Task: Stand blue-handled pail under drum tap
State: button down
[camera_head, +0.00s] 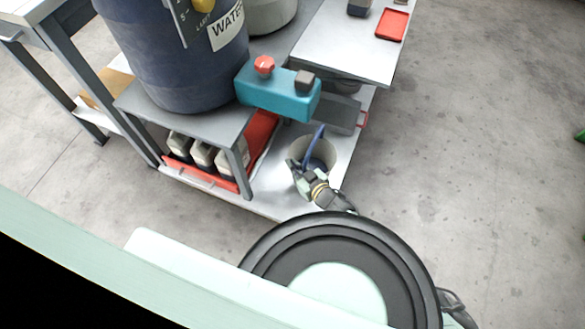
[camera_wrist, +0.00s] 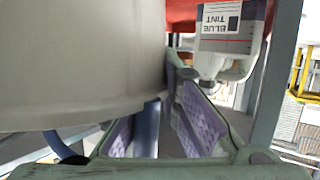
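The grey pail (camera_head: 326,150) stands on the low shelf, its blue handle (camera_head: 317,138) raised above the rim. My gripper (camera_head: 299,170) is at the pail's near left side. In the wrist view the pail's pale wall (camera_wrist: 80,60) fills the upper left, close to the fingers. The dark blue drum (camera_head: 180,55), labelled WATER, stands on a raised grey stand. A teal block (camera_head: 278,92) with a red knob juts from its lower right, above and left of the pail; the tap's outlet is not clear.
Several bottles (camera_head: 203,156) stand in a red tray under the drum stand; one labelled BLUE TINT (camera_wrist: 228,30) is close beyond my fingers. A stand leg (camera_head: 240,168) is left of my gripper. A white table (camera_head: 345,40) overhangs behind. Floor at right is clear.

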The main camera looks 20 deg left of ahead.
jog(key=f, duration=0.3)
jog(key=shift+w+a+f, duration=0.25)
jog(key=shift+a, duration=0.15)
jog(key=c, duration=1.8)
grip_release()
jog(key=shift+b, duration=0.3)
jog(key=v, duration=1.2)
jog(key=shift+p, duration=0.4)
